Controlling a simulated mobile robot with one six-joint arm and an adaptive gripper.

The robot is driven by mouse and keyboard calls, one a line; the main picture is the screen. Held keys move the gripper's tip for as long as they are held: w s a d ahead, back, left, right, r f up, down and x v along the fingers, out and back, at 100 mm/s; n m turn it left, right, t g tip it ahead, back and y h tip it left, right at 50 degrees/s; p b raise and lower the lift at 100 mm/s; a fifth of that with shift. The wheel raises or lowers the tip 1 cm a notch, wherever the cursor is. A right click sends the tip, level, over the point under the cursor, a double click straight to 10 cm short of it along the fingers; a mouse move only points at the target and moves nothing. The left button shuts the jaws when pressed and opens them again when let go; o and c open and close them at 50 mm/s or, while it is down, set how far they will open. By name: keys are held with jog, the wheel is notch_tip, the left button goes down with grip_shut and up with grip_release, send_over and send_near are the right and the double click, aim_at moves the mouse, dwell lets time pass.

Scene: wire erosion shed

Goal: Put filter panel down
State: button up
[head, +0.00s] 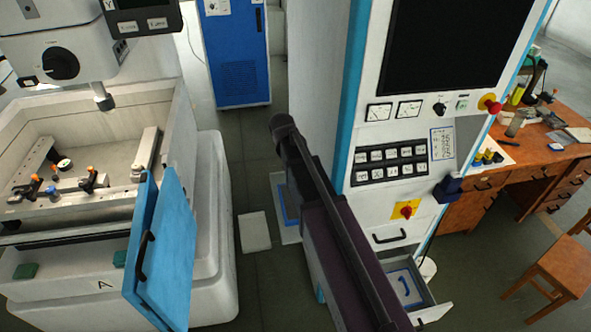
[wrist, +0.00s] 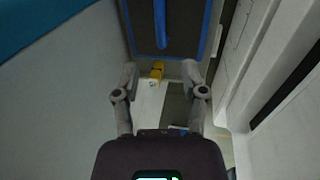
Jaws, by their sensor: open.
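In the wrist view, a dark panel with a blue frame and a blue strip down its middle (wrist: 180,30), apparently the filter panel, fills the top centre. My gripper (wrist: 160,74) is open, its two fingers spread just below the panel's lower edge. I see nothing between the fingertips; whether they touch the panel I cannot tell. In the head view, a blue-edged flat piece (head: 289,204) shows low beside my arm; I cannot tell if it is the same panel. My gripper is hidden there behind my arm.
A white slab (head: 254,231) lies on the floor between the machine with the open blue door (head: 180,250) and the tall control cabinet (head: 400,215). The cabinet's lower drawer (head: 432,312) is open.

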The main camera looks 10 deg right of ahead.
dwell(0.6)
jog(key=s+d+y, duration=0.2)
jog(key=s, duration=1.5)
jog(key=shift+s+d+f, duration=0.15)
jog(key=shift+s+d, duration=0.1)
jog(key=shift+s, duration=0.05)
